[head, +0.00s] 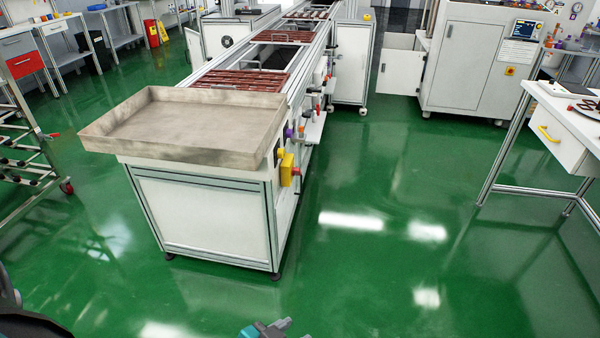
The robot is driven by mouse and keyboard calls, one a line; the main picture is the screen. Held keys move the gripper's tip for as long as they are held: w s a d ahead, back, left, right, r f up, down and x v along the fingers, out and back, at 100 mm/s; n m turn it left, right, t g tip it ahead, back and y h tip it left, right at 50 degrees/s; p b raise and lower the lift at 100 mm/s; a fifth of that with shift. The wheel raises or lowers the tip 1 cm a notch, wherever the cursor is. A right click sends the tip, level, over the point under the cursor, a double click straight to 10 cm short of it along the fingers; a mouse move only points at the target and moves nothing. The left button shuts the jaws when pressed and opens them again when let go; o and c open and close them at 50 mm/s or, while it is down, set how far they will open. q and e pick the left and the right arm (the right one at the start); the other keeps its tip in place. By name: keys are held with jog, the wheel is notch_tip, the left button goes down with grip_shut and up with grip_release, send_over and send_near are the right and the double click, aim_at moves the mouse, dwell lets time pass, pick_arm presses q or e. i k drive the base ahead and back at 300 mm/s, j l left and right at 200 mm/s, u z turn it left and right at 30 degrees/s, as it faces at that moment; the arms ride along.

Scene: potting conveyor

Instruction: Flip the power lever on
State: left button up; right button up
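A yellow switch box (287,170) is fixed to the right side of the conveyor's near end, below the tray. A small red part (296,171), which looks like the power lever, sticks out from its right side. It is too small to tell its position. My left gripper (284,327) shows only in part at the bottom edge, teal with grey fingertips. It is far in front of the box and touches nothing I can see. I cannot tell whether it is open. My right gripper is not in view.
A large grey tray (185,148) tops the conveyor's near end and overhangs it. More small fittings (302,130) line the conveyor's right side. A white table (570,140) stands at right, a wheeled rack (25,150) at left. The green floor (390,220) right of the conveyor is clear.

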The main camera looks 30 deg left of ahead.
aim_at(296, 171)
jog(key=u, duration=0.55)
jog(key=i+u, duration=0.15)
jog(key=u, duration=0.3)
jog(key=i+l+u, duration=0.1)
jog(key=u, duration=0.35)
jog(key=i+l+u, duration=0.1)
jog(key=u, duration=0.35)
jog(key=i+l+u, duration=0.2)
jog(key=l+u, duration=0.25)
jog(key=i+l+u, duration=0.2)
jog(key=l, duration=0.2)
jog(key=l+u, duration=0.3)
jog(key=l, duration=0.6)
jog(key=i+l, duration=0.1)
jog(key=l, duration=0.55)
jog(key=i+l+u, duration=0.1)
jog(key=l, duration=0.6)
jog(key=i+l, duration=0.15)
jog(key=l, duration=0.5)
